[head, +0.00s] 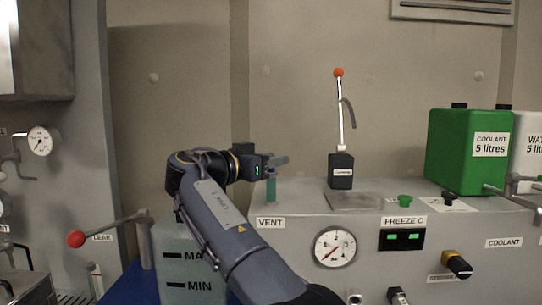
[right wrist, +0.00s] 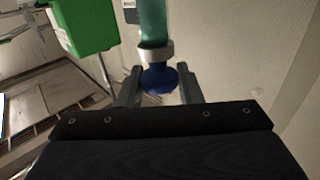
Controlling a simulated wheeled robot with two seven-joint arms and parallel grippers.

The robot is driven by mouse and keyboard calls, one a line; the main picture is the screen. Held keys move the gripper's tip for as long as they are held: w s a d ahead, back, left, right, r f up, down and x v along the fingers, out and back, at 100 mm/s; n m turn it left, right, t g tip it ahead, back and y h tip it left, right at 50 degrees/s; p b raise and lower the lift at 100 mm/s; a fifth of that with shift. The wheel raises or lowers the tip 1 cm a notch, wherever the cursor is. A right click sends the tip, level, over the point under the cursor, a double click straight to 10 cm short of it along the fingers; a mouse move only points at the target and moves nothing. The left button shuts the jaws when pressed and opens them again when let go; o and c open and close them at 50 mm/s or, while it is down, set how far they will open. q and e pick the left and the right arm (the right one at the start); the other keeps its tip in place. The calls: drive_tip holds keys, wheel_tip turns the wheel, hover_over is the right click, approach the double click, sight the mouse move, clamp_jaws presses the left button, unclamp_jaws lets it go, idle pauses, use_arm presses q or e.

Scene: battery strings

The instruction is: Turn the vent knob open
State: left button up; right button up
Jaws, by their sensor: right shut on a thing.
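The vent knob sits on top of a teal post (head: 271,188) behind the VENT label (head: 270,223) on the grey panel. In the head view the knob is hidden by my right gripper (head: 276,161), which reaches it from the left. In the right wrist view the blue knob (right wrist: 160,79) lies between the two fingers of my right gripper (right wrist: 158,88), beside a pale collar (right wrist: 156,53) and the green post (right wrist: 153,22). The right gripper is shut on the knob. My left gripper is not in view.
A lever with an orange ball (head: 338,72) stands behind and right of the gripper. A green coolant canister (head: 455,150) stands farther right. A dial gauge (head: 335,248) and the FREEZE C display (head: 403,239) are on the panel front. A red-balled leak lever (head: 76,239) is at left.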

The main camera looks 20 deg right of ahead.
drive_tip(key=o, duration=0.9)
drive_tip(key=shift+o, duration=0.2)
drive_tip(key=v, duration=0.7)
drive_tip(key=shift+s+a, duration=0.15)
drive_tip(key=shift+a, duration=0.2)
